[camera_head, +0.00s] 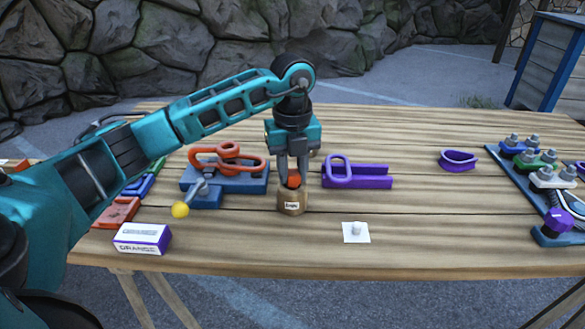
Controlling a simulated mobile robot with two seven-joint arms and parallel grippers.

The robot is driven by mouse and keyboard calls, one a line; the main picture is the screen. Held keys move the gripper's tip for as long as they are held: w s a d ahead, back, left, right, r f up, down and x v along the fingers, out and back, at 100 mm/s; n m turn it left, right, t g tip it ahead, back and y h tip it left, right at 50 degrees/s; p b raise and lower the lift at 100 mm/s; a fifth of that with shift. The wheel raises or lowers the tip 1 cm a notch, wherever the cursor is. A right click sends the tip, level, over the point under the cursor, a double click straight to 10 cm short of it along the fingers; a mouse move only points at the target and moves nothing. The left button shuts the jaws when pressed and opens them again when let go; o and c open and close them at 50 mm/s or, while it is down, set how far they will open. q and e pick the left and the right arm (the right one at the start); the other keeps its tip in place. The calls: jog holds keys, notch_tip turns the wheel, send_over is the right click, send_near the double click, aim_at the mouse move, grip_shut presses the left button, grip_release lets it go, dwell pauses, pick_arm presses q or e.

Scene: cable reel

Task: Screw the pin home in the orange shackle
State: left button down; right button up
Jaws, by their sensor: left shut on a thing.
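The orange shackle (248,162) lies on a blue block left of the middle of the table. My left gripper (293,177) points straight down to the right of it, over a small brown pot (292,203) with a white label. The gripper is shut on a small orange-red piece (294,181), which shows between the fingertips at the pot's mouth. I cannot tell whether this piece is the pin, or whether it touches the pot. Its lower part is hidden. My right gripper is not in view.
A grey lever with a yellow knob (180,210) stands before the blue block. A white-purple box (143,238) is at front left. A clamp board (520,189) fills the right end.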

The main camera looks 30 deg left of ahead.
pick_arm(q)
jog(key=shift+r, duration=0.15)
jog(key=shift+r+p, duration=2.35)
jog(key=shift+r, duration=0.35)
jog(key=shift+r+p, duration=0.75)
jog(key=shift+r, duration=0.5)
